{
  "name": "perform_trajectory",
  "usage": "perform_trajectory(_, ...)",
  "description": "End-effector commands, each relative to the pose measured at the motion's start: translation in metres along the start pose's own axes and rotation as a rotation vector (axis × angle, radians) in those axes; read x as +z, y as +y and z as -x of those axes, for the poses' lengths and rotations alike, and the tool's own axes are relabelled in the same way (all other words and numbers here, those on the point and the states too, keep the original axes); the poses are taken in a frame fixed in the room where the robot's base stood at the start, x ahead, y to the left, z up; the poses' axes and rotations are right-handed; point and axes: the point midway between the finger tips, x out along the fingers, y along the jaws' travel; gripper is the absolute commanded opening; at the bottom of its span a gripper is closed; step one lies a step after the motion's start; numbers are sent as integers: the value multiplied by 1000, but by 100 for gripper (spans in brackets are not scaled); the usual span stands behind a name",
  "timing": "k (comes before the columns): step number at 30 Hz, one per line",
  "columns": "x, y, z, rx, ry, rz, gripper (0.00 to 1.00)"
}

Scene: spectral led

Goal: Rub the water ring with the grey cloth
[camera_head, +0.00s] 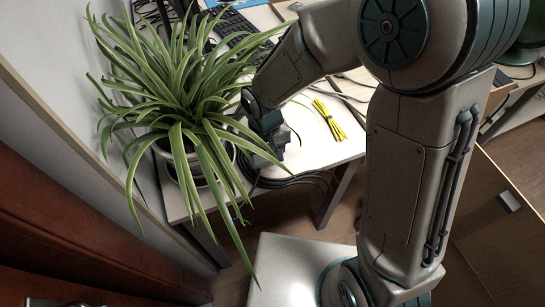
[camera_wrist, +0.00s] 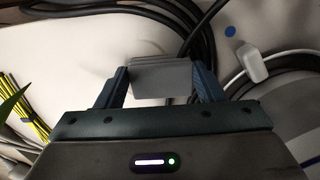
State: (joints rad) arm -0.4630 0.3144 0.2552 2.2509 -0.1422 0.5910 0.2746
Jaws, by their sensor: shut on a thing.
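The grey cloth (camera_wrist: 162,80) is a small folded grey block in the wrist view. It sits between the two blue-grey fingers of my gripper (camera_wrist: 158,85), which is shut on it. In the head view my gripper (camera_head: 272,150) is low over the white table (camera_head: 318,150), right beside the potted plant. The cloth cannot be made out there. I cannot tell whether the cloth touches the tabletop. I see no water ring in either view; my gripper, arm and the plant leaves cover part of the table.
A spiky green plant (camera_head: 185,95) spreads leaves around my gripper. Black cables (camera_wrist: 203,30) and a white plug (camera_wrist: 251,64) lie close to the cloth. A yellow cable bundle (camera_head: 328,119) lies to the right. A dark keyboard (camera_head: 236,24) is behind. The table's front edge is near.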

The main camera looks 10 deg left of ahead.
Motion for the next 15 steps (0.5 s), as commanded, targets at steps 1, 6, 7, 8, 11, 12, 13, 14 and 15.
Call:
perform_trajectory(1, 0, 0, 0, 0, 0, 0, 37)
perform_trajectory(6, 0, 11, 0, 0, 0, -3, 37)
perform_trajectory(7, 0, 15, 0, 0, 0, -3, 37)
perform_trajectory(8, 0, 18, 0, 0, 0, -4, 37)
perform_trajectory(11, 0, 29, -1, 0, 0, -4, 37)
perform_trajectory(12, 0, 33, -1, 0, 0, -4, 37)
perform_trajectory(13, 0, 36, -2, 0, 0, -3, 37)
perform_trajectory(14, 0, 38, -2, 0, 1, -2, 37)
perform_trajectory(15, 0, 41, -2, 0, 1, -3, 37)
